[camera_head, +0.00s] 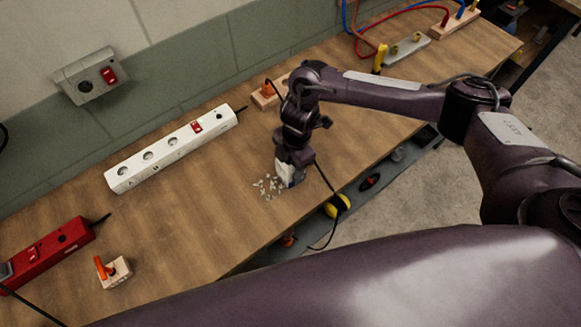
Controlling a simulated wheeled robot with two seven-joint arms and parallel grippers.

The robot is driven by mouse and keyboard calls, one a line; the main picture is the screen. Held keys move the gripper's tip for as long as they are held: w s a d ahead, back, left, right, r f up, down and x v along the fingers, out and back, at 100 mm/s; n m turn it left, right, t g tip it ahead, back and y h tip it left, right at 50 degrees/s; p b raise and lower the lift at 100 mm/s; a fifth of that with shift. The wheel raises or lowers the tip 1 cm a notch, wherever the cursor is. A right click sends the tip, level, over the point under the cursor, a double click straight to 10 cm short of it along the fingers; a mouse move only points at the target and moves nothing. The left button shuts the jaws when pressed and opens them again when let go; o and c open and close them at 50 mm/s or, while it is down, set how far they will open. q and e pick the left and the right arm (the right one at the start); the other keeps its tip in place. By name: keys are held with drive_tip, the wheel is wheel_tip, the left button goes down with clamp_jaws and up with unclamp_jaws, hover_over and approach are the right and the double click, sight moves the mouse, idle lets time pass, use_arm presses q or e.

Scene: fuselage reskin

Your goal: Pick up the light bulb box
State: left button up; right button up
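A small white box with a dark blue patch (285,173), which looks like the light bulb box, is at the front part of the wooden workbench (190,215). My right gripper (294,160) points down directly at it and covers its top and right side. The fingertips are too small and hidden to tell whether they are closed on the box. I cannot tell whether the box touches the bench. My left gripper is not in view.
Small white scraps (268,187) lie just left of the box. A white power strip (170,152), a red socket unit (48,248) and a small block with an orange part (114,271) are to the left. A yellow object (337,205) is below the bench edge.

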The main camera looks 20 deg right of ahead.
drive_tip(key=shift+c, duration=1)
